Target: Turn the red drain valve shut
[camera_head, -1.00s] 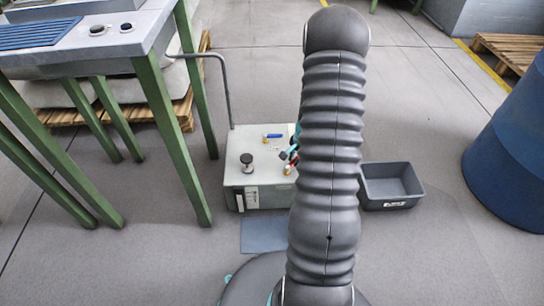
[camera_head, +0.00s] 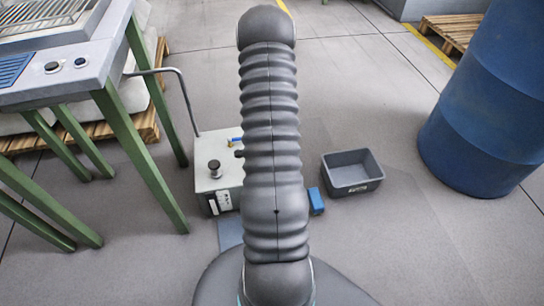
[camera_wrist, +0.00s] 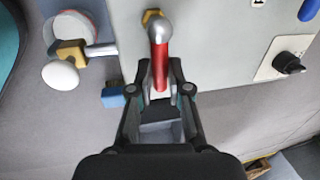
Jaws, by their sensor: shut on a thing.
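The red drain valve shows in the wrist view as a red lever (camera_wrist: 160,68) with a rounded silver end, beside a brass fitting (camera_wrist: 152,17) on the grey tank's face. My gripper (camera_wrist: 161,82) is shut on the red lever, one finger on each side of it. The lever points down the picture between the fingers. In the head view my own arm hides the gripper and the red valve; part of the grey tank (camera_head: 205,183) shows left of the arm.
In the wrist view a white knob on a brass fitting (camera_wrist: 68,60) lies left, a black knob (camera_wrist: 290,62) right, and a blue block (camera_wrist: 113,95) close by. In the head view, a green-legged bench (camera_head: 140,150) stands left, a grey bin (camera_head: 350,188) and blue drum (camera_head: 480,110) right.

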